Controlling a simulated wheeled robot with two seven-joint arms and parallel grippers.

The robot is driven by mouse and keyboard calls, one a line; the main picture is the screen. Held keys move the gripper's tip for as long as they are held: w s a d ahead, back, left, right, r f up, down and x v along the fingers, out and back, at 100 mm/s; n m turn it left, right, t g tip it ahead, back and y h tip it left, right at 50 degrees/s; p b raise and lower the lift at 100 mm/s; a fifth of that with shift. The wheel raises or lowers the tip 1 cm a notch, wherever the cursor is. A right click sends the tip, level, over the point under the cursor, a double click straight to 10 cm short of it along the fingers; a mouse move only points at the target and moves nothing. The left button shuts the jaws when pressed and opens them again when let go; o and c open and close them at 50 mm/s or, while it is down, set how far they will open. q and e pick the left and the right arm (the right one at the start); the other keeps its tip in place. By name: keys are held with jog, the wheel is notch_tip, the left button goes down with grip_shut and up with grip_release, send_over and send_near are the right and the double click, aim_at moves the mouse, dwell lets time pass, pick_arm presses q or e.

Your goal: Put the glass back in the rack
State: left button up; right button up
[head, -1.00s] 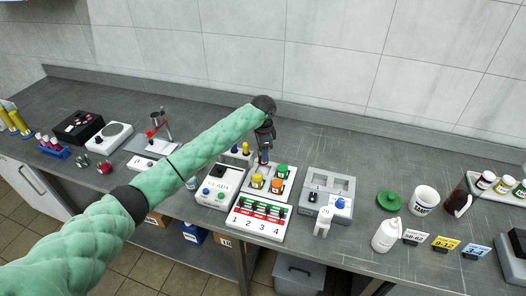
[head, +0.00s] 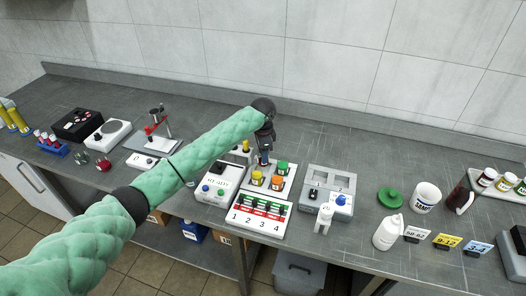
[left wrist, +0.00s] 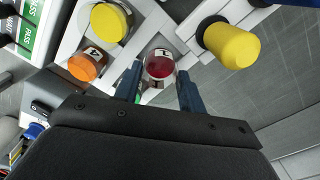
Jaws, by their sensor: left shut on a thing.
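My left gripper (head: 265,158) is over the back of the white rack (head: 246,194), its fingers pointing down. In the left wrist view, the two blue fingers (left wrist: 159,86) are shut on a glass (left wrist: 160,66) with dark red contents and a mark on its top. The gripper mostly hides this glass in the head view. The rack also shows in the left wrist view (left wrist: 138,42), beside and under the glass. I cannot tell whether the glass touches it. Yellow (head: 257,178), orange (head: 277,183) and green (head: 282,168) capped glasses stand in the rack. My right gripper is out of view.
A numbered panel (head: 257,218) lies in front of the rack. The READY device (head: 213,187) is left of it, a grey device (head: 329,186) right. A yellow-topped post (left wrist: 232,42) stands close to the right finger. The bench behind is clear.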

pick_arm(q)
jog(key=shift+f, duration=1.25)
jog(key=o, duration=0.9)
jog(key=shift+o, duration=1.2)
jog(key=o, duration=0.3)
jog(key=shift+o, duration=0.8)
jog(key=shift+r+p, duration=0.75)
jog(key=shift+r, duration=0.4)
jog(key=shift+r+p, duration=1.45)
jog(key=shift+r, duration=0.4)
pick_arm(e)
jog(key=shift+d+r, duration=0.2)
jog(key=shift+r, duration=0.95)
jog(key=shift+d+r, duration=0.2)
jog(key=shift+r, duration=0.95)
